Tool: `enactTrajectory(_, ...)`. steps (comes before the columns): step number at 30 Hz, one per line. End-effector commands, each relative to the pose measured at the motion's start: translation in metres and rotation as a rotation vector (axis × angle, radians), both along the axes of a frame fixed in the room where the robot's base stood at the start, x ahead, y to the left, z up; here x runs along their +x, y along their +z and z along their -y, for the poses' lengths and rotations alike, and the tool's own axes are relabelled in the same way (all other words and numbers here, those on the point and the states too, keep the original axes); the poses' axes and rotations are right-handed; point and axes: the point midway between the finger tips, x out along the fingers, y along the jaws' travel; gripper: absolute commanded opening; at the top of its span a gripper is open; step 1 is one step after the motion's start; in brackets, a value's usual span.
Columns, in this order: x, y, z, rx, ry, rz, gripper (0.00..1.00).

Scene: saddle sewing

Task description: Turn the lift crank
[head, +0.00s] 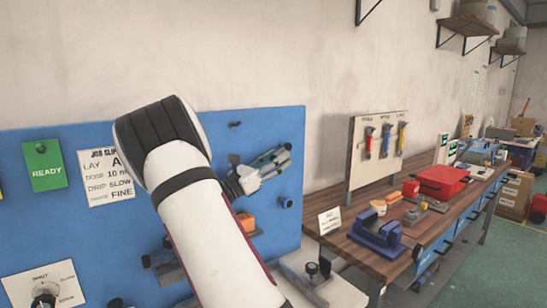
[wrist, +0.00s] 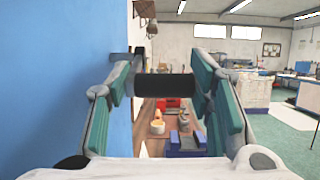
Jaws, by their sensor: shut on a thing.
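My gripper (head: 272,162) is in front of the right part of the blue panel (head: 268,130) in the head view, its fingers pointing right. In the wrist view my gripper (wrist: 168,86) has a teal-padded finger on each side of a black cylindrical grip (wrist: 168,87), and is shut on it. The grip looks like the handle of the lift crank. A dark metal piece (wrist: 138,62) by its left end, near the panel, looks like the crank's arm. My arm and fingers hide most of the crank in the head view.
A job slip (head: 105,176) and green READY card (head: 43,165) are on the panel, with a knob (head: 45,296) lower left. An orange block (head: 248,222) is below my gripper. A wooden bench (head: 333,240) with a blue fixture (head: 377,238) and red case (head: 447,182) stands right.

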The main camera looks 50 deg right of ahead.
Motion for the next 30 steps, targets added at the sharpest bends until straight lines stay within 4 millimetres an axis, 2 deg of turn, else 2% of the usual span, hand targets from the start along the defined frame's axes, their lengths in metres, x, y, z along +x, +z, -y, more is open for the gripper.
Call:
enactTrajectory(1, -0.0069, -0.0050, 0.0021, -0.027, -0.020, -0.012, 0.00)
enactTrajectory(10, -0.0082, -0.0111, 0.0050, -0.147, -0.020, -0.037, 0.00)
enactTrajectory(26, -0.0089, -0.0121, 0.0057, -0.173, -0.021, -0.042, 0.00)
enactTrajectory(27, -0.0088, -0.0120, 0.0057, -0.173, -0.021, -0.042, 0.57)
enactTrajectory(28, -0.0086, -0.0120, 0.0057, -0.173, -0.020, -0.042, 0.62)
enactTrajectory(30, -0.0078, -0.0120, 0.0056, -0.172, -0.018, -0.042, 0.62)
